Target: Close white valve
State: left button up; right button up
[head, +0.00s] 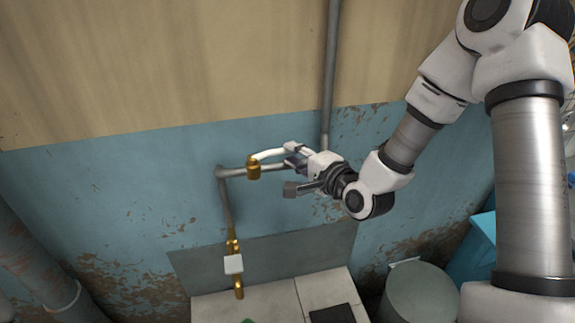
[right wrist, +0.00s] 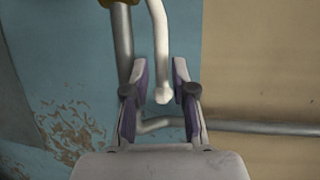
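A white curved lever handle (head: 268,154) sits on a brass valve body (head: 253,168) on the grey wall pipe in the head view. My right gripper (head: 294,154) is at the free end of this handle. In the right wrist view the white handle (right wrist: 160,50) comes down from the top, and its rounded tip lies between the two fingers of my right gripper (right wrist: 160,75). The fingers stand apart on either side of it, with the right one close to the tip; contact is unclear. My left gripper is out of view.
A vertical grey pipe (head: 331,75) runs down the wall just behind my right gripper. A brass tap with a white block (head: 233,264) is lower left, above a tiled ledge (head: 265,302). A round grey-green container (head: 420,294) stands lower right.

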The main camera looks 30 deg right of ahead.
aim_at(286, 151)
jog(key=x, duration=0.3)
jog(key=shift+w+a, duration=0.1)
jog(key=shift+w, duration=0.05)
jog(key=shift+s, duration=0.2)
grip_shut()
